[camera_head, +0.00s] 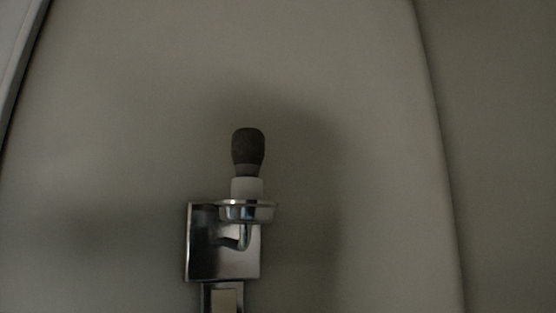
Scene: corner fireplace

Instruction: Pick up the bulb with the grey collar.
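A dark bulb (248,147) with a grey collar (247,171) stands upright in a white socket (247,187). The socket rises from a round chrome cup (247,212) on a wall lamp. The bulb looks unlit. Neither of my grippers is in the head view, so nothing is seen touching the bulb.
The lamp's square chrome backplate (205,250) is fixed to a plain grey wall (110,130). A curved arm joins it to the cup. A narrow metal piece with a pale panel (224,300) hangs below. A wall corner runs down the right. The space around the bulb looks clear.

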